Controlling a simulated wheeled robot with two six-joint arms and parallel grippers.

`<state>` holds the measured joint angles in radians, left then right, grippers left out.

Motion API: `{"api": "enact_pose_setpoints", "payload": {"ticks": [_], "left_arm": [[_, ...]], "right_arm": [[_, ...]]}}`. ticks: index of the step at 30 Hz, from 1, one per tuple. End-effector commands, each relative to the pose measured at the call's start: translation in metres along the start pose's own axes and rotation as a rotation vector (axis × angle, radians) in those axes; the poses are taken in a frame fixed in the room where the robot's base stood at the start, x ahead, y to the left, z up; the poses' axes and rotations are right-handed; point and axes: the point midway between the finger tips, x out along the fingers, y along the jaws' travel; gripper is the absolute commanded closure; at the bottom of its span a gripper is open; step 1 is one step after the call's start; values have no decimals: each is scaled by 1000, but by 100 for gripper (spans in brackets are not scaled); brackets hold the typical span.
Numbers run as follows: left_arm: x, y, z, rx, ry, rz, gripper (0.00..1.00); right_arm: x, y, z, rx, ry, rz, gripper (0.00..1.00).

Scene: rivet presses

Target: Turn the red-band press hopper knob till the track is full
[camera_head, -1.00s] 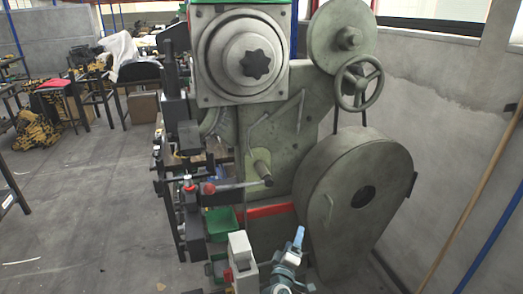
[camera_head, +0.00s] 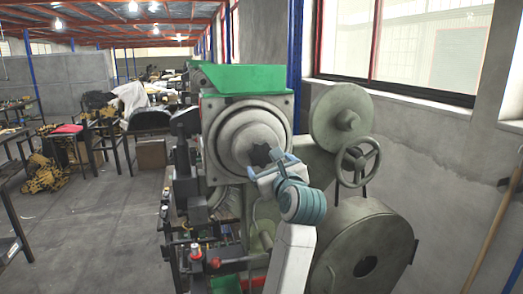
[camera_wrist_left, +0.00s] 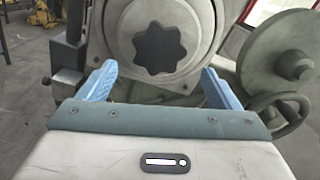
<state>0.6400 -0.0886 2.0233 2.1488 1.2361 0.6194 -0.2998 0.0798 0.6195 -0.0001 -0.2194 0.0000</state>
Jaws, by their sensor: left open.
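The press (camera_head: 225,170) stands in the middle of the head view, with a green hopper (camera_head: 243,79) on top. Its dark star-shaped knob (camera_head: 259,153) sits at the centre of round grey discs. In the left wrist view the knob (camera_wrist_left: 159,50) is just beyond the fingers, near the middle. My left gripper (camera_head: 270,168) is open in front of the knob, its blue fingers apart on either side and nothing between them. In the left wrist view the fingers of the left gripper (camera_wrist_left: 160,82) are below the knob. The track's filling cannot be made out. My right gripper is not in view.
A handwheel (camera_head: 358,162) and a round wheel (camera_head: 338,118) stick out at the press's right. A large round guard (camera_head: 362,250) is below them. A wall with windows (camera_head: 420,45) is at right. Open floor (camera_head: 95,215) lies at left.

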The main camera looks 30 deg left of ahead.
Motion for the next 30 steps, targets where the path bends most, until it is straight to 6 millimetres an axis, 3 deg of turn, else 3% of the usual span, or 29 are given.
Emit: {"api": "enact_pose_setpoints", "payload": {"ticks": [3, 12, 18, 26, 30], "left_arm": [[22, -1, 6, 8, -3, 3, 15], [72, -1, 4, 7, -1, 2, 15], [86, 0, 1, 6, -1, 2, 15], [87, 0, 0, 4, -2, 1, 15], [87, 0, 0, 4, -1, 1, 38]], "right_arm": [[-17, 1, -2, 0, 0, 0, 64], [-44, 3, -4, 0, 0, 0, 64], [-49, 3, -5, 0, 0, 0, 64], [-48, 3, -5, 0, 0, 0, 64], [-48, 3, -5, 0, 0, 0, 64]]}}
